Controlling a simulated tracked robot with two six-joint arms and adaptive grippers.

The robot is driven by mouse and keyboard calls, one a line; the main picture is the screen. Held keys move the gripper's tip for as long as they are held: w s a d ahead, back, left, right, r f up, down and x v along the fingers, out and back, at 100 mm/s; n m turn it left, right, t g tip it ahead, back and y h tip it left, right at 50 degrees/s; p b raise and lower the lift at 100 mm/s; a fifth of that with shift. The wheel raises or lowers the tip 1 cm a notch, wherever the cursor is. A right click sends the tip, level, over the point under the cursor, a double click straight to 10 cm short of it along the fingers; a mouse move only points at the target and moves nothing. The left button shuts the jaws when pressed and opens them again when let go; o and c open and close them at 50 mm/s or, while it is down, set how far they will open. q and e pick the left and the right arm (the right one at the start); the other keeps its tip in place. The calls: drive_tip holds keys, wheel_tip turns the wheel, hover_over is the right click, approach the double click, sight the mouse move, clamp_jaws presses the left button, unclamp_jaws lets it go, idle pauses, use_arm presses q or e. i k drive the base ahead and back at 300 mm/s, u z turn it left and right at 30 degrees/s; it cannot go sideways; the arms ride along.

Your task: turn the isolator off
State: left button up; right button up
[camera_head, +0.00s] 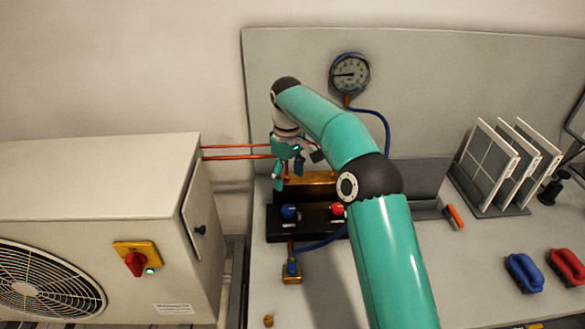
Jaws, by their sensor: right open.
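The isolator (135,260) is a red rotary knob on a yellow plate, on the front of the beige outdoor unit (90,180) at left. A small green light glows at the plate's lower right. The knob's exact setting is too small to read. My right gripper (287,172) is open, over the brass block and black valve base, well to the right of the isolator and not touching it. My teal right arm hides part of the bench and base. My left gripper is not in view.
A gauge (350,73) with a blue hose is on the back panel. Copper pipes (238,152) run from the unit to the rig. The base has a blue knob (289,212) and a red knob (337,209). Filter panels (488,160) and brushes (524,272) are at right.

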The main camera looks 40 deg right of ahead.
sight(134, 261)
drive_tip(key=k, duration=1.5)
